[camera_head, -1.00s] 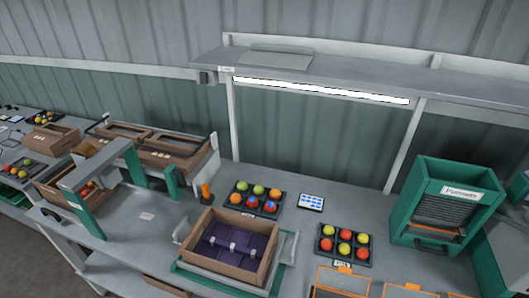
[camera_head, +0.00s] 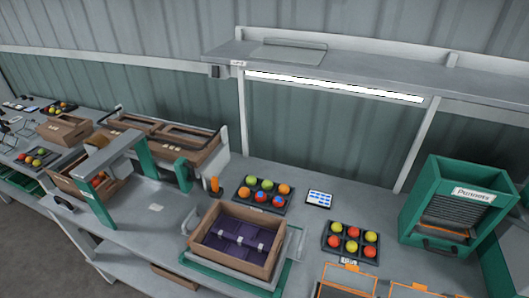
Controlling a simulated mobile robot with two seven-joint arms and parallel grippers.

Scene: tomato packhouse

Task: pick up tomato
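Several tomatoes sit in two black trays on the grey bench. The nearer-middle tray (camera_head: 239,207) holds green, orange and red tomatoes, among them a red tomato (camera_head: 261,197) and a green tomato (camera_head: 267,185). The right tray (camera_head: 324,241) holds yellow and red tomatoes, such as a yellow tomato (camera_head: 371,237) and a red tomato (camera_head: 369,251). More tomatoes lie in a tray (camera_head: 22,163) at the far left. Neither gripper is in view.
A cardboard box (camera_head: 271,223) with a purple liner stands on a green-edged scale at front middle. A green cabinet labelled "Punnets" (camera_head: 417,193) stands at right. A small tablet (camera_head: 319,199) lies behind the trays. Orange-rimmed frames (camera_head: 347,291) show at the bottom edge. A shelf (camera_head: 350,75) hangs above.

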